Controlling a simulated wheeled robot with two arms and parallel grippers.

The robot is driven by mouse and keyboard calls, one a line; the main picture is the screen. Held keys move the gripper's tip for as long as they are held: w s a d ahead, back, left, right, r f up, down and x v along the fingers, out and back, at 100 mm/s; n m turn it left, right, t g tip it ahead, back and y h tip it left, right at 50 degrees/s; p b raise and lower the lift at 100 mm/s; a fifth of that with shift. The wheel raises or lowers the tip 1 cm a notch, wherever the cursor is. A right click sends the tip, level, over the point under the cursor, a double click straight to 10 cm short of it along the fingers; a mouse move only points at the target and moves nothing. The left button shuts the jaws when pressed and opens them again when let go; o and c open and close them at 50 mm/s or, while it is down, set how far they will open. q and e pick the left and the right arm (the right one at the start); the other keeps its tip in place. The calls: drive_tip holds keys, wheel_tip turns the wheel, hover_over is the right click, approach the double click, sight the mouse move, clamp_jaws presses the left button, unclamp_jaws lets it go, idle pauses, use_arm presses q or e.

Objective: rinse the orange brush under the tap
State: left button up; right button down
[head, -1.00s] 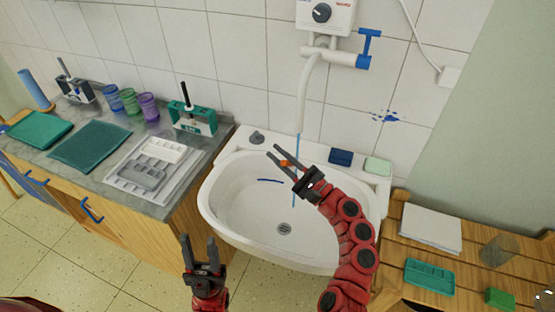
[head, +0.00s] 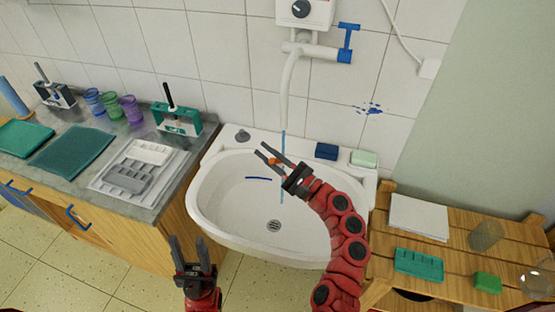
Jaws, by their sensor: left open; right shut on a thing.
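The orange brush (head: 273,161) shows only as a small orange piece between the fingers of my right gripper (head: 268,154). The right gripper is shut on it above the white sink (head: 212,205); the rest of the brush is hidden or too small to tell. The tap (head: 289,85) is a white spout on the wall with a blue handle (head: 346,42). A thin blue stream of water (head: 282,145) falls from the spout and passes close to the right gripper; I cannot tell whether it touches the brush. My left gripper (head: 187,245) is open and empty, in front of the sink.
A counter at left holds cups (head: 112,105), a teal brush holder (head: 178,119) and a grey tray (head: 135,170). A blue sponge (head: 326,151) and pale green soap (head: 364,158) lie on the sink's back ledge. A wooden slatted table (head: 455,245) stands at right.

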drive_tip(key=shift+w+a, duration=0.1)
drive_tip(key=shift+a, duration=0.15)
drive_tip(key=shift+d, duration=0.3)
drive_tip(key=shift+a, duration=0.3)
idle(0.6)
drive_tip(key=s+a+p, duration=0.2)
drive_tip(key=s, duration=0.4)
drive_tip(key=shift+s, duration=0.4)
drive_tip(key=shift+a+p, duration=0.1)
drive_tip(key=shift+p, duration=0.2)
idle(0.8)
